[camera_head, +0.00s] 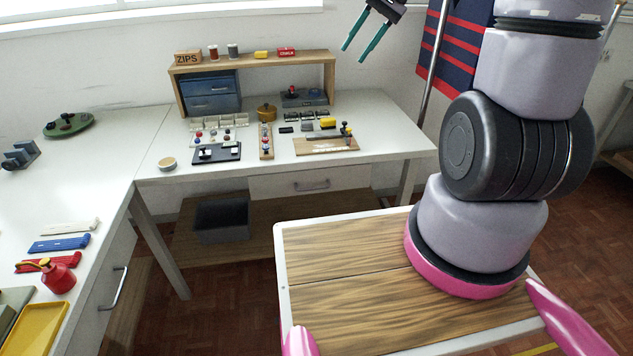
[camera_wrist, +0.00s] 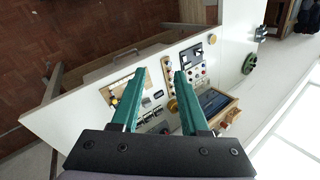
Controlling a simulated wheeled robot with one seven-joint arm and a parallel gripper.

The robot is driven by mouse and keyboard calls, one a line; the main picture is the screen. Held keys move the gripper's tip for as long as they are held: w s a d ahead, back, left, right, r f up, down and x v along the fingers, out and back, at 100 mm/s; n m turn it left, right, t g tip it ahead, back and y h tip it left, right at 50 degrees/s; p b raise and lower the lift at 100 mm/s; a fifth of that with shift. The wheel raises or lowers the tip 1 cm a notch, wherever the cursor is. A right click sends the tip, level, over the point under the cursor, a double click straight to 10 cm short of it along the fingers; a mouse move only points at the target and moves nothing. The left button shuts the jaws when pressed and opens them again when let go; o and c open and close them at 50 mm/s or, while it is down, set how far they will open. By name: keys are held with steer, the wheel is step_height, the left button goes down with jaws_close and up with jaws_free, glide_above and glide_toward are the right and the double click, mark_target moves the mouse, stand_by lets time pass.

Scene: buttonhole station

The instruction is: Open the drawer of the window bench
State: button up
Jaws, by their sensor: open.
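The back bench (camera_head: 385,140) is white and stands under the window (camera_head: 75,8). Its drawer (camera_head: 270,186) is a pale front below the top, with a grey bar handle (camera_head: 312,185); it looks shut. The bench top also shows in the wrist view (camera_wrist: 70,118), with the drawer front at its edge. My gripper (camera_head: 354,54) has two green fingers spread apart, with nothing between them. It is high above the right part of the bench, well away from the handle. The fingers also show in the wrist view (camera_wrist: 159,75), over the bench top.
A second bench (camera_head: 60,190) at left has its own drawer handle (camera_head: 118,288). A wooden shelf (camera_head: 260,62), blue drawer cabinet (camera_head: 210,92) and small parts crowd the back bench top. A grey bin (camera_head: 222,222) sits below it. A metal pole (camera_head: 436,65) stands right of my gripper.

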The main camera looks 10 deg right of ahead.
steer(key=w+f+g+y, duration=0.1)
steer(key=w+f+y, duration=0.1)
steer(key=w+f, duration=0.3)
steer(key=w+f+y, duration=0.1)
steer(key=w+f, duration=0.1)
steer(key=f, duration=0.6)
steer(key=m+t+y, duration=0.2)
steer(key=m+y, duration=0.2)
glide_toward(322, 187)
step_height(322, 187, up, 11)
steer(key=w, duration=0.1)
step_height(322, 187, down, 13)
steer(key=s+a+m+t+y, duration=0.1)
steer(key=s+m+t, duration=0.1)
steer(key=t, duration=0.1)
steer(key=x, duration=1)
steer(key=shift+s+a, duration=0.2)
steer(key=shift+a, duration=0.25)
jaws_close()
